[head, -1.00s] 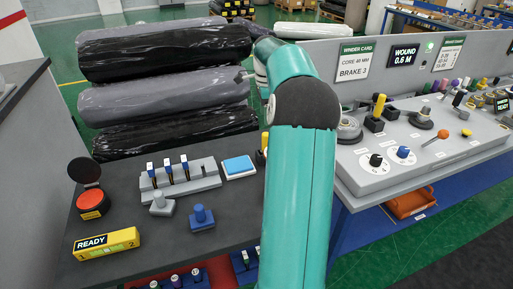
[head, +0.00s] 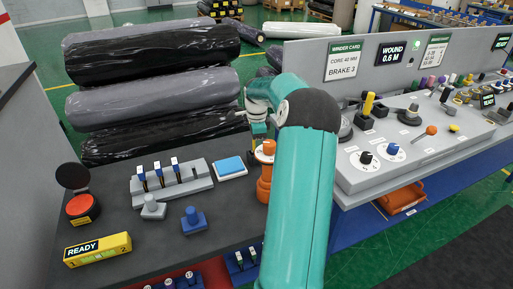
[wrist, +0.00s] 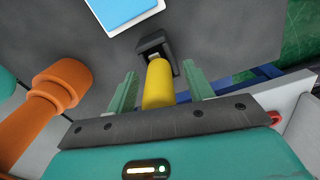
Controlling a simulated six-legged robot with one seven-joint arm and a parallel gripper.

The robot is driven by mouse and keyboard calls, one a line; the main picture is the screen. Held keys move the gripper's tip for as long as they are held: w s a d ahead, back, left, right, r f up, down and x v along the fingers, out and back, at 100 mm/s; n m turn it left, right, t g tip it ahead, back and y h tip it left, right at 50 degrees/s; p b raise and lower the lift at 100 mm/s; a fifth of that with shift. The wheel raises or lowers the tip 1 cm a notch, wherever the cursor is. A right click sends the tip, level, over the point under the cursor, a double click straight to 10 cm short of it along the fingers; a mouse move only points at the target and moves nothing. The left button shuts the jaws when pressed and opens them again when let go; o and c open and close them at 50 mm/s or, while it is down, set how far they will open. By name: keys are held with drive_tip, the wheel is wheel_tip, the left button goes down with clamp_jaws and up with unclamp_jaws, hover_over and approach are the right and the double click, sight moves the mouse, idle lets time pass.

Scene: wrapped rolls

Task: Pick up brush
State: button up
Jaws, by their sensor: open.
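A yellow cylindrical handle (wrist: 158,86) stands at a black square holder or base (wrist: 153,45) in the wrist view. It may be the brush; no bristles show. My gripper (wrist: 161,80) is open, with one green finger on each side of the handle and gaps between. In the head view my gripper (head: 258,122) is partly hidden by my arm, just above an orange knobbed thing (head: 265,172) at the dark table's right side. The yellow handle between my fingers is not clear there.
The orange thing (wrist: 62,85) stands close left of my gripper in the wrist view. A blue-and-white pad (head: 231,168), a grey rack (head: 171,180) and a blue knob (head: 193,220) are on the table. A grey console (head: 420,155) is at right; wrapped rolls (head: 153,100) lie behind.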

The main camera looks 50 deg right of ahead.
drive_tip(key=shift+f, duration=0.5)
drive_tip(key=shift+c, duration=0.2)
drive_tip(key=c, duration=1)
drive_tip(key=shift+r, duration=0.1)
